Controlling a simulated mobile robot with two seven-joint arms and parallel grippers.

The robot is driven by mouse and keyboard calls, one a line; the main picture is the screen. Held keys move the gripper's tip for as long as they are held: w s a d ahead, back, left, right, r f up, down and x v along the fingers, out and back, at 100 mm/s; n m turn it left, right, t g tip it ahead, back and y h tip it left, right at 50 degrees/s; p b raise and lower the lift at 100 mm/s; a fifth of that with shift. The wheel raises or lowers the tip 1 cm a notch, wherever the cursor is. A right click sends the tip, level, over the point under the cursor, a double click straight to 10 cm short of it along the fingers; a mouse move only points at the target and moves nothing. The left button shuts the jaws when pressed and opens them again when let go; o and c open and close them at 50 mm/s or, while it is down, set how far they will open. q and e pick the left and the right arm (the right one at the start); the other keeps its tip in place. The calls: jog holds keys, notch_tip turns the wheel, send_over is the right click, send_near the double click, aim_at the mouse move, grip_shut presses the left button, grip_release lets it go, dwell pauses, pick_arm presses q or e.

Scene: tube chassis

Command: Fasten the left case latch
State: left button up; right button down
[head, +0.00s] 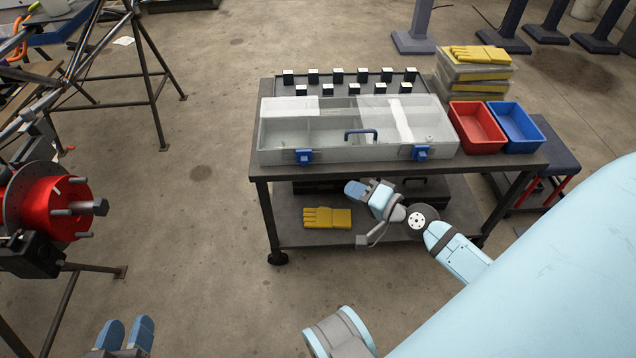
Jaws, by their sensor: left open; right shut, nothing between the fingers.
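A clear plastic case (330,154) with inner compartments lies on top of the workbench cart. Its left latch (304,156) is blue and sits on the front face; whether it is fastened is too small to tell. My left gripper (126,335) is open and empty at the bottom left, far from the case.
The cart (261,200) has a lower shelf with a yellow glove (327,217) and a dark case. A red bin (477,127) and a blue bin (515,127) stand right of the case. A red hub (55,208) is at far left. Floor between is clear.

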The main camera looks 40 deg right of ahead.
aim_at(308, 158)
pick_arm(q)
jog(key=f+b, duration=0.1)
jog(key=b, duration=0.1)
jog(key=d+f+h+b, duration=0.1)
jog(key=b, duration=0.2)
jog(key=s+f+h+b, duration=0.1)
jog(key=b, duration=0.1)
jog(key=shift+d+f+m+b, duration=0.3)
jog(key=shift+d+f+b, duration=0.05)
jog(key=shift+b, duration=0.05)
pick_arm(e)
jog(key=w+d+f+m+t, duration=0.2)
jog(key=d+f+m, duration=0.1)
jog(key=d+m, duration=0.1)
jog(key=shift+w+d+f+m, duration=0.35)
jog(key=shift+d+m, duration=0.05)
jog(key=shift+d, duration=0.4)
